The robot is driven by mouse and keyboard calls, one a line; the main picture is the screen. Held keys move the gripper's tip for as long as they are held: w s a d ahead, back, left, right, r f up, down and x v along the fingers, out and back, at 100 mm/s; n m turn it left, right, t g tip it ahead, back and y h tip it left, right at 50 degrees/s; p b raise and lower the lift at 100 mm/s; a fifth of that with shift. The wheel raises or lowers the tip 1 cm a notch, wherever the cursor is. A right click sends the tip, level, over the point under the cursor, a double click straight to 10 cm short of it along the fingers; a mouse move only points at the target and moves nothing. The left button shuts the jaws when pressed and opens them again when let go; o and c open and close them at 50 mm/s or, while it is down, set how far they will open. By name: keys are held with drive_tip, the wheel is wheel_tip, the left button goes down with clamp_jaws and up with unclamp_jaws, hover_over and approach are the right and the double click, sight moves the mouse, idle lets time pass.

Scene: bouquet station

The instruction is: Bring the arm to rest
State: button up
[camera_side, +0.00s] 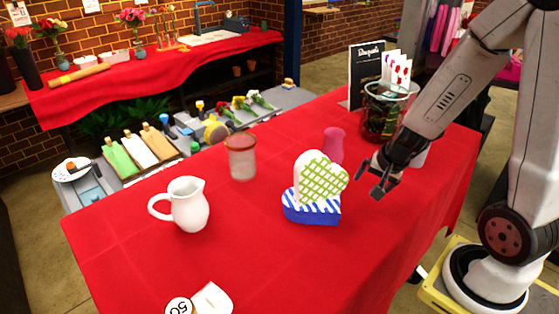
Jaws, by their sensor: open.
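My gripper (375,186) is open and empty. It points down over the right part of the red table (258,268). It is to the right of a heart-shaped box (312,212) with a blue striped base and a green-patterned lid (322,180) standing upright on it. A gap shows between the gripper and the box. My arm comes in from the upper right and partly covers things behind the gripper.
A white pitcher (186,207), a glass jar (241,160) and a pink vase (333,144) stand on the table. A glass container (383,112) with cards and a black sign (364,72) stand behind my gripper. The table's front middle is clear.

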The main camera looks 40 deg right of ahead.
drive_tip(key=s+a+y, duration=0.2)
drive_tip(key=a, duration=0.1)
drive_tip(key=shift+s+a+r+n+g, duration=0.1)
drive_tip(key=shift+a+n+g, duration=0.2)
drive_tip(key=shift+n+g, duration=0.1)
drive_tip(key=n, duration=0.1)
drive_tip(key=a, duration=0.1)
drive_tip(key=a+n, duration=0.1)
drive_tip(key=shift+w+a+r+n, duration=0.1)
drive_tip(key=shift+w+r+n, duration=0.15)
drive_tip(key=shift+r+n, duration=0.05)
drive_tip(key=a+n, duration=0.1)
drive_tip(key=n, duration=0.1)
drive_tip(key=a+r+n, duration=0.1)
drive_tip(key=a+n, duration=0.3)
drive_tip(key=n, duration=0.1)
drive_tip(key=shift+w+r+g+h, duration=0.3)
drive_tip(key=shift+w+r+g, duration=0.05)
drive_tip(key=shift+g, duration=0.05)
drive_tip(key=shift+w+a+r+n, duration=0.1)
drive_tip(key=shift+a+r+n, duration=0.2)
drive_tip(key=shift+n, duration=0.35)
drive_tip(key=shift+w+a+r+n, duration=0.1)
drive_tip(key=shift+a+n, duration=0.3)
drive_tip(key=shift+n, duration=0.25)
